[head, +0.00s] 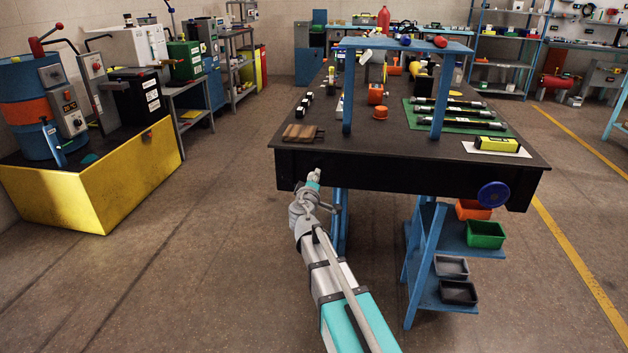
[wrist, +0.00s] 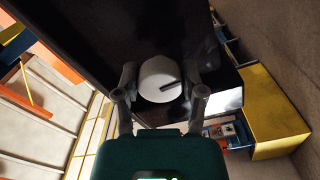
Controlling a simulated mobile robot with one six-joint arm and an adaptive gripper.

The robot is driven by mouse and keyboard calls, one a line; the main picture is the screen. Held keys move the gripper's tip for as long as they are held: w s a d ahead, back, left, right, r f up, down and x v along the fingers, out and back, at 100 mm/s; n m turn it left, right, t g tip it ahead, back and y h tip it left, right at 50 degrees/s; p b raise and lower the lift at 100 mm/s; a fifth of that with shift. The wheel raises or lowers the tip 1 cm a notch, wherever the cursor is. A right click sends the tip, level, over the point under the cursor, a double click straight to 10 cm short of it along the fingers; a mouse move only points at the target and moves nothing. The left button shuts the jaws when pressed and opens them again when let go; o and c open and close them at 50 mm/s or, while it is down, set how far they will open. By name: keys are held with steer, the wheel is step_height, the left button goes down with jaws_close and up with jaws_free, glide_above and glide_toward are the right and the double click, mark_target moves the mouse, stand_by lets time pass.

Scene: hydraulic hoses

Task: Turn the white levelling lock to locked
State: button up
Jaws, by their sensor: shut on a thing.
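The white levelling lock (wrist: 160,80) is a round white knob with a dark line across it, on the dark side of the bench in the wrist view. My gripper (wrist: 160,92) has one finger on each side of the knob and is shut on it. In the head view my gripper (head: 314,178) is at the front left edge of the bench. There the knob is mostly hidden behind my gripper, and I cannot make out its line.
The dark workbench (head: 380,165) carries a blue shelf (head: 400,44), a brown wooden block (head: 302,134), a green mat with black hoses and a yellow device. A blue round knob (head: 493,195) sits on its front right. A blue rack with coloured bins stands below.

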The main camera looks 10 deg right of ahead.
steer(key=shift+m, duration=0.6)
steer(key=o, duration=1.2)
steer(key=shift+c, duration=0.2)
steer(key=shift+s, duration=0.1)
steer(key=v, duration=1.1)
steer(key=shift+s+a, duration=0.15)
steer(key=shift+s, duration=0.25)
